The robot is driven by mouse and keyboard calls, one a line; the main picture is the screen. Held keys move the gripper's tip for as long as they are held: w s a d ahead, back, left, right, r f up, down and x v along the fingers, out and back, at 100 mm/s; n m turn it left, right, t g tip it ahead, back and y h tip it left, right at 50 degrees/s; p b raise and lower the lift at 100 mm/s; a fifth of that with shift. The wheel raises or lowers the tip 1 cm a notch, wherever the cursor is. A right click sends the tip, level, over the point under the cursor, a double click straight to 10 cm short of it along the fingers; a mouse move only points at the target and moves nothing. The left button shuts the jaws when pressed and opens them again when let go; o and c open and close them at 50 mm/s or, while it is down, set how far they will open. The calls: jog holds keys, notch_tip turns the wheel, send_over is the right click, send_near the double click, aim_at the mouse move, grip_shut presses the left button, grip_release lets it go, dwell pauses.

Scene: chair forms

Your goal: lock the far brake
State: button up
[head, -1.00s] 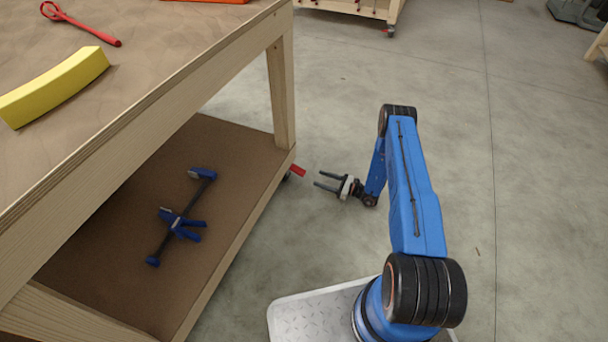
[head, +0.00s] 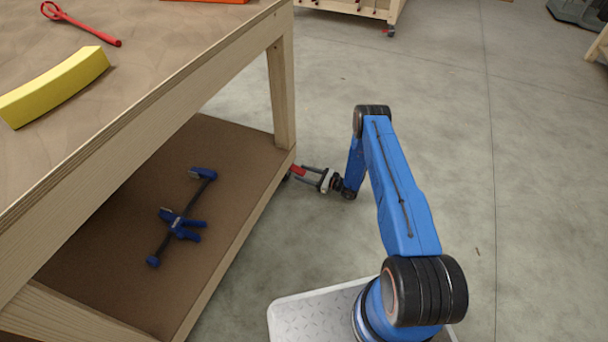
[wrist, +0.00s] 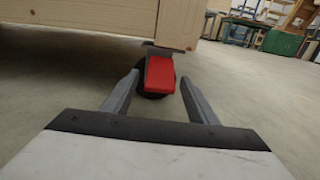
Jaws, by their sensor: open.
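The far brake is a red pedal (head: 298,171) on a dark caster at the bench's far corner leg. In the wrist view the red pedal (wrist: 160,74) juts toward me, tilted, with the black wheel (wrist: 153,94) partly hidden behind it. My gripper (head: 308,174) is open at the pedal, low beside the bench. In the wrist view its two grey fingers (wrist: 158,95) stand on either side of the pedal, with a gap on each side. I cannot tell exactly how far the pedal reaches between the fingertips.
The wooden bench (head: 284,90) has a lower shelf (head: 235,150) bearing a blue clamp (head: 178,222). A yellow curved block (head: 55,85) and a red tool (head: 80,24) lie on its top. The concrete floor (head: 440,80) to the right is clear.

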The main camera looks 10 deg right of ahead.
jog(key=c, duration=1.3)
jog(key=shift+f+y, duration=0.3)
grip_shut()
jog(key=o, duration=1.3)
grip_release()
jog(key=v, duration=1.7)
jog(key=shift+s+f, duration=0.25)
